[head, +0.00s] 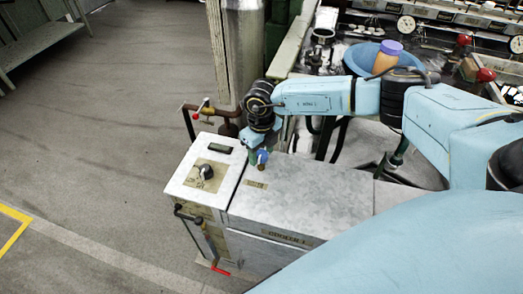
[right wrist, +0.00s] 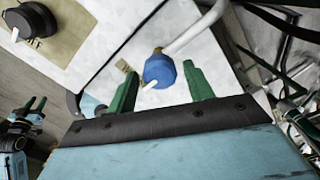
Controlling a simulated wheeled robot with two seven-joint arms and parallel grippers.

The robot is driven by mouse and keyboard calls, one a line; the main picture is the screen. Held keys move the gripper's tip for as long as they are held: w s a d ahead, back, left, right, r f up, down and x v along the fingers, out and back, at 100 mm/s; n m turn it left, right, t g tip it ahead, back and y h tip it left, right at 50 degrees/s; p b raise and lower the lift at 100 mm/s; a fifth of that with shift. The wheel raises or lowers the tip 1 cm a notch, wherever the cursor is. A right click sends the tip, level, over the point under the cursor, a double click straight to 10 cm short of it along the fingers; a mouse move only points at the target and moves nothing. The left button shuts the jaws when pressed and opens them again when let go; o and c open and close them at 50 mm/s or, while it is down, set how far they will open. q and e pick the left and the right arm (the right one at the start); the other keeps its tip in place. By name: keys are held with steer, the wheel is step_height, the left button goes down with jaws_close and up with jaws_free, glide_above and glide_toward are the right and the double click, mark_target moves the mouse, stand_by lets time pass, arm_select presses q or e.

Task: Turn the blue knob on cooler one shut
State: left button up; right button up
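The blue knob (head: 262,156) is on top of the grey cooler one (head: 310,205), whose front label seems to read COOLER 1. In the right wrist view the knob (right wrist: 160,70) has a short white pointer towards the lower left. My right gripper (right wrist: 162,88) is open. Its two green fingers stand on either side of the knob, with a gap to each. In the head view my right gripper (head: 258,153) is above the cooler's back left and partly hides the knob. My left gripper (right wrist: 35,104) shows small in the right wrist view, its green fingers apart and empty.
Left of the cooler top is a white control panel with a black knob (head: 206,172). Red-handled pipework (head: 203,107) stands behind it, and a red-tipped lever (head: 219,269) hangs in front. A blue basin (head: 360,58) holds a purple-capped bottle (head: 387,57).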

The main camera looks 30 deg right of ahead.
mark_target(261, 154)
steer(key=shift+o, duration=0.5)
steer(key=shift+r, duration=0.25)
arm_select(q)
steer(key=s+a+f+p, duration=0.1)
steer(key=s+f+p, duration=0.2)
steer(key=s, duration=0.4)
steer(key=shift+f+g, duration=0.3)
steer(key=shift+f, duration=0.6)
arm_select(e)
step_height(261, 154, up, 13)
